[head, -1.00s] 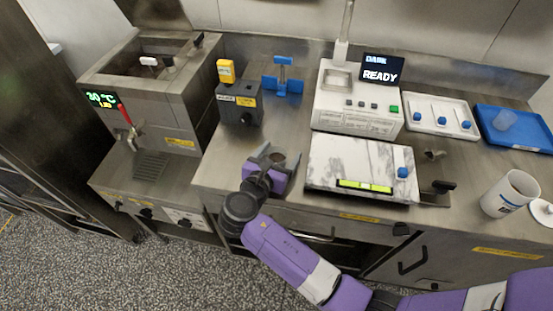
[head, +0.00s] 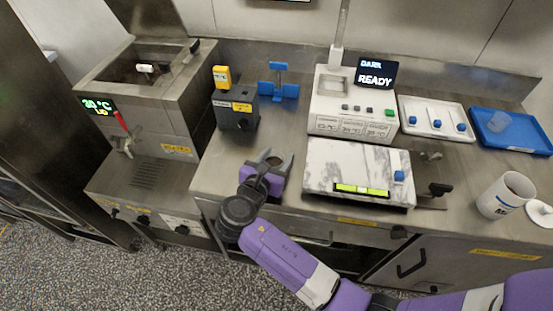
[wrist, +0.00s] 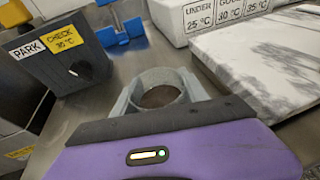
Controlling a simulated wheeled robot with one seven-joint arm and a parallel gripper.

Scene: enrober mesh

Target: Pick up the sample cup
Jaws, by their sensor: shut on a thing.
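The sample cup (wrist: 158,88) is a small round grey cup with dark brown contents, seen between the grey fingers of my gripper (wrist: 160,98) in the wrist view. The fingers are shut on it, one on each side. In the head view the cup (head: 275,160) is small and partly hidden by my purple gripper (head: 270,165), over the steel counter left of the marble slab. The cup looks about upright. I cannot tell whether its base touches the counter.
A dark block (head: 236,112) with a yellow device (head: 222,77) and a blue stand (head: 278,82) are behind the gripper. The marble slab (head: 345,165) is to the right. A white mug (head: 503,196) and blue tray (head: 515,143) are farther right. A tank (head: 150,95) with a tap stands left.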

